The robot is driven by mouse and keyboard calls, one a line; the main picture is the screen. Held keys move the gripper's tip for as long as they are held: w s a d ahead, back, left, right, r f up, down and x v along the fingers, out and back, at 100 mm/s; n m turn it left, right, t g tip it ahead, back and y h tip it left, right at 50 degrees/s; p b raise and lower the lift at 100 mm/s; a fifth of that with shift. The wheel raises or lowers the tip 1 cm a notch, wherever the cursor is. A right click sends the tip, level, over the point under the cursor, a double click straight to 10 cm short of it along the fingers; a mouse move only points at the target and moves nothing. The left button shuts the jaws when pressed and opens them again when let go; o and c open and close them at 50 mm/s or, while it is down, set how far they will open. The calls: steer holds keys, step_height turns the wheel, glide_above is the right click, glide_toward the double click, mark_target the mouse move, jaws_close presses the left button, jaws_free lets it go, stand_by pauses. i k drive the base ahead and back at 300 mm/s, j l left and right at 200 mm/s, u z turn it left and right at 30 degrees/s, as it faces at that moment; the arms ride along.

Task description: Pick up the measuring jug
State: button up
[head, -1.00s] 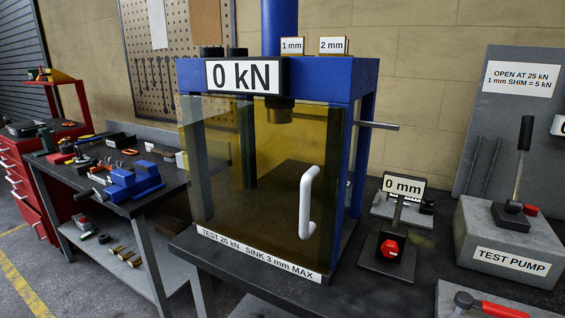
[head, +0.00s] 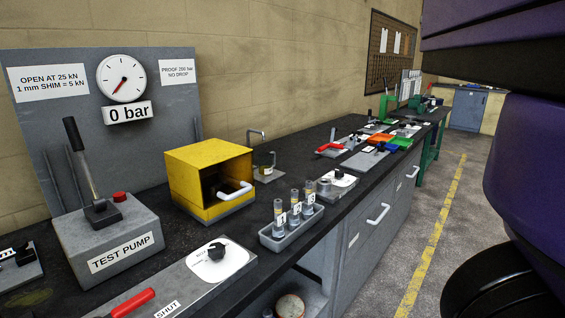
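I cannot pick out a measuring jug with certainty in the head view. A small vessel (head: 265,168) stands under a thin bent metal pipe behind the yellow box; it is too small to tell what it is. A grey rack (head: 292,232) near the front edge of the bench holds three labelled cylinders (head: 295,205) with yellowish bands. A round pale-topped item (head: 290,306) sits on the shelf below the bench, partly cut off. My gripper is not in view.
The yellow box (head: 208,165) with a white handle stands beside the test pump (head: 105,235). A gauge panel (head: 108,130) reads 0 bar. Red-handled tools and coloured trays (head: 380,140) lie farther along. Open floor (head: 410,225) with a yellow line runs along the bench.

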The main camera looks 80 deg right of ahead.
mark_target(266, 167)
steer(key=z, duration=1.65)
steer(key=i+l, duration=0.15)
steer(key=l, duration=0.25)
steer(key=i+l+u, duration=0.15)
steer(key=l, duration=0.2)
steer(key=i+l, duration=0.15)
steer(key=l, duration=0.25)
steer(key=i+l+u, duration=0.1)
steer(key=l, duration=0.3)
steer(key=i, duration=0.05)
